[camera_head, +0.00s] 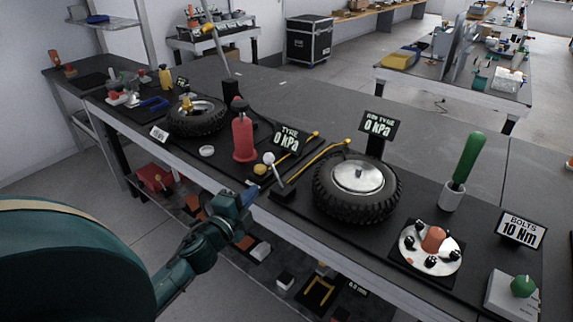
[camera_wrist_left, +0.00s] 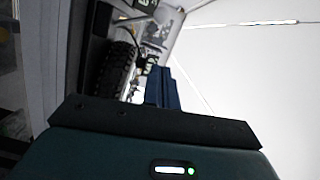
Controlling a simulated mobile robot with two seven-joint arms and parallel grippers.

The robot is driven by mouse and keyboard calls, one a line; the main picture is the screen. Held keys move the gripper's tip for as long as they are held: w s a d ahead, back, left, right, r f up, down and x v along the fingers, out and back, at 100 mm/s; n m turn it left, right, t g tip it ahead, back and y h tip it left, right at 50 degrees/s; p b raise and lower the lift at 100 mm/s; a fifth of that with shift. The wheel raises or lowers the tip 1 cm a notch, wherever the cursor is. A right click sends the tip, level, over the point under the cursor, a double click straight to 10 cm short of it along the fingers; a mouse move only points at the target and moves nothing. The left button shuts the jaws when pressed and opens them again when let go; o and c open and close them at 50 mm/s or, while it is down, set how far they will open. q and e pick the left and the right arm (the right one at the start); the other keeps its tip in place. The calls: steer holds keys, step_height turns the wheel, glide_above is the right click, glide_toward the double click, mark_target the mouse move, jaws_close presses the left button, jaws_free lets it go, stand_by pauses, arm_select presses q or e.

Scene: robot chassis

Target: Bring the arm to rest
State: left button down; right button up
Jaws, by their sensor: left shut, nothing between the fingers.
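My left arm (camera_head: 205,250) is dark teal and comes in from the lower left in the head view. Its left gripper (camera_head: 251,193) is at the front edge of the workbench, close to the small black block and the yellow-tipped hose. The gripper is shut and empty. In the left wrist view the two dark blue fingers (camera_wrist_left: 163,86) stand together, with nothing seen between them. My right gripper is in neither view.
A black tyre (camera_head: 358,188) on a silver hub lies on the workbench (camera_head: 285,87), right of the gripper. A red pump bottle (camera_head: 243,137) stands behind the gripper. A bolt plate (camera_head: 430,250) and a green-handled tool (camera_head: 465,165) are farther right. Shelf items lie below the bench.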

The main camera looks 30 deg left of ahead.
arm_select(q)
steer(key=s+d+f+n+g+h, duration=0.1)
steer(key=s+d+f+n, duration=0.3)
steer(key=d, duration=0.4)
steer(key=s+d+f+n+g+h+p, duration=0.1)
steer(key=s+d+f+n+g+h, duration=0.1)
steer(key=s+d, duration=0.5)
steer(key=s+d+f+n+g+h, duration=0.2)
steer(key=s+d+f+n+g, duration=0.1)
steer(key=s+d+f+n, duration=0.2)
steer(key=d+f, duration=0.2)
steer(key=d, duration=0.2)
steer(key=shift+s+f+n+g+p, duration=0.15)
steer(key=shift+s+n+g+p, duration=0.15)
steer(key=shift+n, duration=0.1)
